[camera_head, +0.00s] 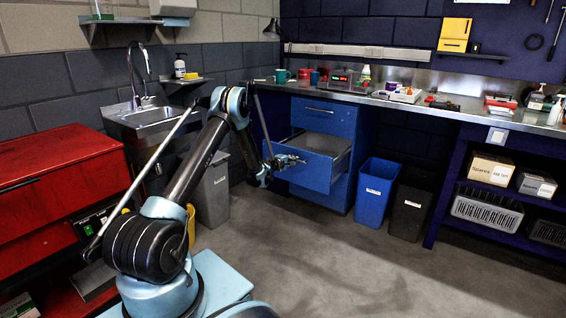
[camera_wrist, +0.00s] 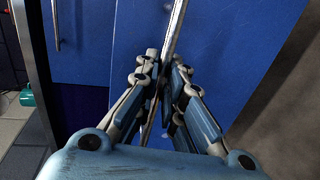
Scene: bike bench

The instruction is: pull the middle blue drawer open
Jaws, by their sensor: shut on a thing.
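The blue drawer unit (camera_head: 330,117) stands under the bench in the head view. Its middle blue drawer (camera_head: 313,166) is pulled well out, and its grey inside shows behind the front. The top drawer above it is closed. My gripper (camera_head: 290,161) is at the front of the middle drawer. In the wrist view my gripper (camera_wrist: 164,108) is shut on the drawer's upright-looking metal handle (camera_wrist: 176,30), with the fingers on both sides of it. The fingers hide part of the handle.
A blue bin (camera_head: 374,194) and a black bin (camera_head: 409,212) stand right of the drawer unit. A grey bin (camera_head: 211,190) stands left, near the sink (camera_head: 155,117). A red cabinet (camera_head: 60,200) is at the far left. The floor in front of the drawer is clear.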

